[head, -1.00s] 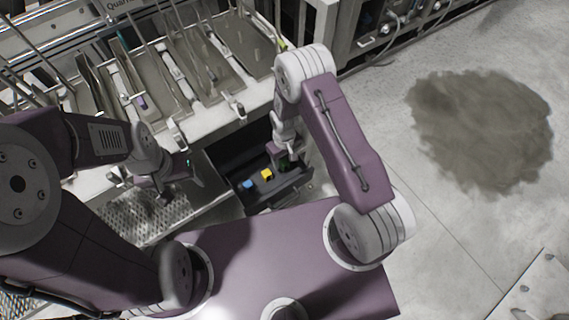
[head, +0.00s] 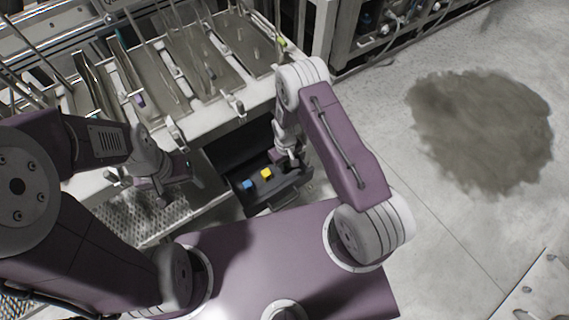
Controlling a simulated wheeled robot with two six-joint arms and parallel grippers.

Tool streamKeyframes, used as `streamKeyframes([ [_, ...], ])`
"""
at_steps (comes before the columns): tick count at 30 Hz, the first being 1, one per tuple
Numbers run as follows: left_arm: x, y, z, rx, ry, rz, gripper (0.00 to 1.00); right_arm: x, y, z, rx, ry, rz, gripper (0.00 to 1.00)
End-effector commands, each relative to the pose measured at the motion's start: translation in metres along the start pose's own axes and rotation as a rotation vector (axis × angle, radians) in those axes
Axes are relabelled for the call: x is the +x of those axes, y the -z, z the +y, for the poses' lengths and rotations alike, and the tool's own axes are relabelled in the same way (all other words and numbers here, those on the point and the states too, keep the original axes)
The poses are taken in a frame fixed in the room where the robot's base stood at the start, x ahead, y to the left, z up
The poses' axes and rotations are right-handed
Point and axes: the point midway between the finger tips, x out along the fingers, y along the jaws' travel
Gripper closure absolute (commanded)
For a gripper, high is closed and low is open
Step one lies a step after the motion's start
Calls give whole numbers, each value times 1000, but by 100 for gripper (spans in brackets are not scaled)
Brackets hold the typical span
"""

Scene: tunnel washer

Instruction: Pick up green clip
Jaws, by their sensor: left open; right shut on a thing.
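My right gripper (head: 291,163) is at the right end of an open dark box (head: 273,198), low over its inside. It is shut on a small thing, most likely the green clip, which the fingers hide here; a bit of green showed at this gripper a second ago. A yellow clip (head: 266,173) and a blue clip (head: 248,184) lie in the box to the left of this gripper. My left gripper (head: 161,199) is open and empty, over the perforated metal tray at the left.
A metal bench with upright divider plates (head: 180,70) runs behind the box. A small yellow-green item (head: 283,43) is at its right end. A perforated metal tray (head: 125,222) lies at the left. The concrete floor at the right is clear, with a dark stain (head: 480,130).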

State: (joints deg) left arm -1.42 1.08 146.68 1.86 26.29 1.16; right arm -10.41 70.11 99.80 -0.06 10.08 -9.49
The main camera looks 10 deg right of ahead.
Motion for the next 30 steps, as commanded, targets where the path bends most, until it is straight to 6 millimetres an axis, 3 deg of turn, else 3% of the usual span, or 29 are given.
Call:
streamKeyframes([
  [7,-7,1,0,0,0,0,27,-19,0,-4,0,0,3,100],
  [21,-29,3,1,0,0,0,27,-118,0,-4,0,0,2,100],
  [26,-28,3,0,0,0,0,27,-116,-7,-35,-7,0,-1,100],
  [30,-29,3,1,0,0,0,27,-116,-14,-71,-9,0,-1,100],
])
